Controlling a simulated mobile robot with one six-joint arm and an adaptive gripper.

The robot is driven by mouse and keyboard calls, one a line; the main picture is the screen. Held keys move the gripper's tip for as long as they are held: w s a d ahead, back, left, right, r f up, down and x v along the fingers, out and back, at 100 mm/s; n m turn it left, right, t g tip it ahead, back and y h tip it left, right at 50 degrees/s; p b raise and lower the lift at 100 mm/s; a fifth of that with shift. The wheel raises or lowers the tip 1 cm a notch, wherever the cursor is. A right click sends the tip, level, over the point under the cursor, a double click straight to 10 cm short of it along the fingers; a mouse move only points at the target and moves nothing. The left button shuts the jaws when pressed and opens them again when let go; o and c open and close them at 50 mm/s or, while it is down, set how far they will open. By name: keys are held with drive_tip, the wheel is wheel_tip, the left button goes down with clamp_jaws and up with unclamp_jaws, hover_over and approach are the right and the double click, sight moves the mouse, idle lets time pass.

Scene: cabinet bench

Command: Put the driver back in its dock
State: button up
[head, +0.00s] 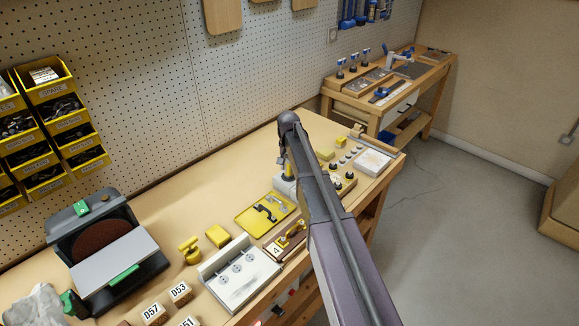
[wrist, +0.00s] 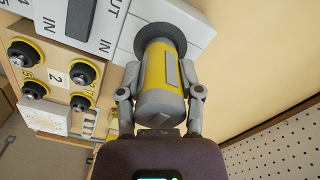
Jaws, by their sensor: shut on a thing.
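The driver (wrist: 165,72), a yellow and grey cylinder, is between the two fingers of my gripper (wrist: 161,95) in the wrist view. My gripper is shut on it. Its far end meets a black round collar (wrist: 148,36) on a pale grey block (wrist: 190,18), which looks like the dock. I cannot tell how deep the driver sits, and its tip is hidden. In the head view my arm covers my gripper; the pale block (head: 281,186) shows just left of the arm, with a bit of yellow above it.
In the wrist view, a panel marked IN and OUT (wrist: 100,22) and a numbered board with black knobs (wrist: 58,74) adjoin the block. In the head view, a yellow tray (head: 248,221) and a white fixture (head: 248,283) lie nearer. The bench's back left is mostly clear.

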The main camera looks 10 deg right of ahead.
drive_tip(key=shift+f+b, duration=0.8)
drive_tip(key=shift+f, duration=0.05)
idle(1.1)
drive_tip(key=o, duration=1.1)
drive_tip(key=shift+o, duration=0.2)
drive_tip(key=shift+o, duration=0.9)
drive_tip(key=shift+r, duration=0.15)
drive_tip(key=shift+r+p, duration=3.4)
drive_tip(key=shift+p, duration=0.1)
drive_tip(key=shift+s, duration=0.1)
